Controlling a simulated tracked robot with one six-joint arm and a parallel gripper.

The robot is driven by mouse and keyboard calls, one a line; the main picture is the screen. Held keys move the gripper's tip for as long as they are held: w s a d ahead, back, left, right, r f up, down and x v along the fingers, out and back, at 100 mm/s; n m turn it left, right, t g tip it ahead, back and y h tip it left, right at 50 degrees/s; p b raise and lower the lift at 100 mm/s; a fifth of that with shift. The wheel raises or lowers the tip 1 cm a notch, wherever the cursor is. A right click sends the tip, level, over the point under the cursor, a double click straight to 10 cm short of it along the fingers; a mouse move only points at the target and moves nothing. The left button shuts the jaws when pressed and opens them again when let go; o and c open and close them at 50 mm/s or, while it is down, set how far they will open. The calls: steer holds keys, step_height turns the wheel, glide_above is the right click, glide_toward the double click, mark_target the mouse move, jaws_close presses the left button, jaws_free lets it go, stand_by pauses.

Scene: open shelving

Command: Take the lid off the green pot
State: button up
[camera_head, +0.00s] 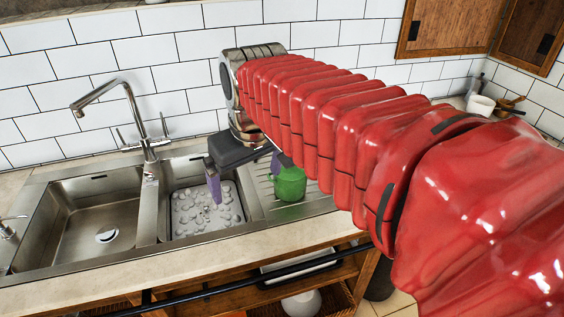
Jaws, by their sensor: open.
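The green pot (289,184) stands on the ribbed drainboard at the right of the sink, below and just right of my gripper. Its upper part is partly covered by my gripper and arm, and I cannot make out the lid clearly. My gripper (244,180) has purple fingers and points down. The left finger hangs over the small basin, and the other finger is next to the pot's upper left side. The fingers are apart with nothing seen between them. I cannot tell whether the right finger touches the pot.
A steel sink (100,225) with a large basin lies at the left, with a tall faucet (130,105) behind it. A pebble-patterned mat (205,212) lies in the small basin. A white cup (481,105) stands at the far right. A dark rail (250,280) runs below the counter edge.

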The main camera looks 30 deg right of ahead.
steer(key=w+d+f+n+g, duration=0.1)
steer(key=w+d+f+g, duration=0.1)
steer(key=w+d, duration=1.6)
steer(key=d+g, duration=0.1)
steer(key=d, duration=0.2)
steer(key=shift+d+f+g+y, duration=0.2)
steer(key=shift+d+g+y, duration=0.1)
steer(key=shift+d+g, duration=0.1)
step_height(320, 180, down, 9)
steer(key=shift+r, duration=0.15)
steer(key=shift+s, duration=0.1)
steer(key=shift+s+d+f, duration=0.1)
steer(key=shift+s+f, duration=0.05)
steer(key=shift+f, duration=1.15)
steer(key=shift+s+f, duration=0.1)
steer(key=shift+f, duration=1.15)
